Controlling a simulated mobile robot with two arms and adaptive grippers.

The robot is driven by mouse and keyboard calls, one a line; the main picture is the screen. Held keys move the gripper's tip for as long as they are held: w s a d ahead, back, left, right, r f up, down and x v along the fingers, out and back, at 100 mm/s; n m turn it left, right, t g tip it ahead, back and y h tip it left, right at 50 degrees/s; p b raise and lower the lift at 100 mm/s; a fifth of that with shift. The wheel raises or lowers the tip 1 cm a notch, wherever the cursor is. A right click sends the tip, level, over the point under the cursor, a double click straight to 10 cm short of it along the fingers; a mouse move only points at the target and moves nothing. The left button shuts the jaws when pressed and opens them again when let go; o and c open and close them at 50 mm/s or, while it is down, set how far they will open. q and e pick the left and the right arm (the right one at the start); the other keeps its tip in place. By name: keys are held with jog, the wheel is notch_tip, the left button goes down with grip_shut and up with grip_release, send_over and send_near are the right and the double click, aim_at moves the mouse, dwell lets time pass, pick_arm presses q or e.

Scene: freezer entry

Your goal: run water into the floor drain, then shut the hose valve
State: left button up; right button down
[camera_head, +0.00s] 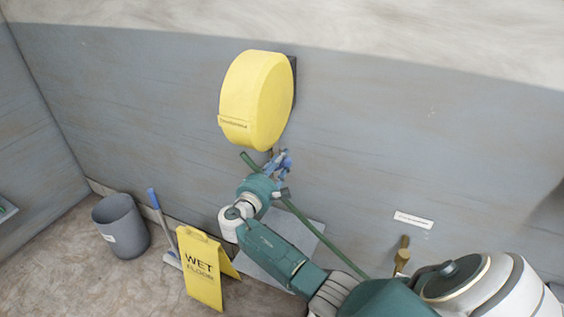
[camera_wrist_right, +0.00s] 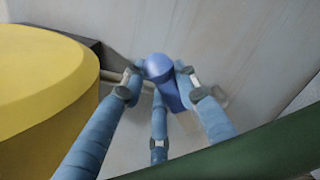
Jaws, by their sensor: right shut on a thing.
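My right gripper (camera_head: 279,164) is at the wall just below the yellow hose reel (camera_head: 262,97). In the right wrist view its blue fingers (camera_wrist_right: 160,85) are shut around a blue valve handle (camera_wrist_right: 158,66) with a rounded end, close to the wall. The green hose (camera_head: 322,238) comes out beneath the reel, passes behind my wrist and slopes down to the right. It crosses the lower right of the right wrist view (camera_wrist_right: 240,150). The hose's far end is hidden behind my arm. No floor drain can be made out. My left gripper is out of view.
A yellow wet floor sign (camera_head: 200,272) stands below my forearm. A grey bin (camera_head: 120,226) and a blue-handled floor tool (camera_head: 157,208) are at the left. A pale grey flat panel (camera_head: 313,240) lies behind my arm. A brass fitting (camera_head: 402,252) sits under a wall label (camera_head: 413,220).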

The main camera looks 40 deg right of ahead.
jog(key=shift+w+a+r, duration=0.15)
jog(key=shift+w+a, duration=0.1)
jog(key=c, duration=1.4)
grip_release()
jog(key=shift+c, duration=0.2)
jog(key=shift+o, duration=0.5)
jog(key=shift+w+a+f, duration=0.1)
jog(key=shift+w+f, duration=0.05)
jog(key=shift+f, duration=0.05)
jog(key=v, duration=1.2)
